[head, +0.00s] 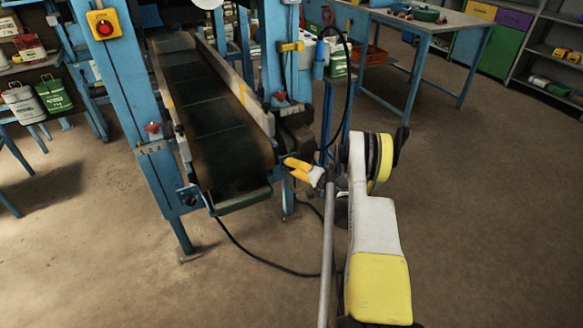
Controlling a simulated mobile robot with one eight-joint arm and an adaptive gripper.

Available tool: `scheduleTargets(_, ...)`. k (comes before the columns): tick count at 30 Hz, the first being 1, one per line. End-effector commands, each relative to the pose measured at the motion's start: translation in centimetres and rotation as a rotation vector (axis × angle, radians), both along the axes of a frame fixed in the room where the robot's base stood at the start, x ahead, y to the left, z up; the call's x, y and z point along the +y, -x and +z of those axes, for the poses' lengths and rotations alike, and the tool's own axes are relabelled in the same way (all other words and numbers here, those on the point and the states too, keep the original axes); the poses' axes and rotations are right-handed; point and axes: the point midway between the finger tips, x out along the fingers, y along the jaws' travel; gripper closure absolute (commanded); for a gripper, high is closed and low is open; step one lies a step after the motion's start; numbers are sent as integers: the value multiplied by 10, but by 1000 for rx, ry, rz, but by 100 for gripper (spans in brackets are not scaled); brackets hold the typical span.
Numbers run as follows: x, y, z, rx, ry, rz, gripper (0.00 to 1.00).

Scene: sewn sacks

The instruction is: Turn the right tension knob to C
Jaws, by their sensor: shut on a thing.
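The belt conveyor (215,125) slopes down toward me between two blue posts. My gripper (288,165), with yellow fingers, is at the right side of the conveyor's near end. It points left and is shut on a small part there, which I take to be the right tension knob. The fingers hide this part, so its setting and letters cannot be read. A red knob (281,97) over a pale plate is on the right post, above and apart from my gripper. Another red knob (153,128) over a marked plate is on the left post.
A red button on a yellow box (104,25) is high on the left post. A black cable (255,262) lies on the floor below the conveyor. A blue-legged table (440,22) stands at the back right. The floor at right is clear.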

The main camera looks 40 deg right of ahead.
Motion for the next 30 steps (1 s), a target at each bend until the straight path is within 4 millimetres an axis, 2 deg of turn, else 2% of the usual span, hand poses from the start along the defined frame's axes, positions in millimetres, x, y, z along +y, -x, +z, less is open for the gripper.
scheduleTargets(19,0,-1,1,-14,-54,-1,96)
scheduleTargets(20,0,-1,1,-13,-54,-1,63)
scheduleTargets(21,0,-1,1,-13,-54,-1,51)
scheduleTargets(22,0,-1,1,-13,-54,-1,44)
scheduleTargets(30,0,0,0,-13,-53,0,44)
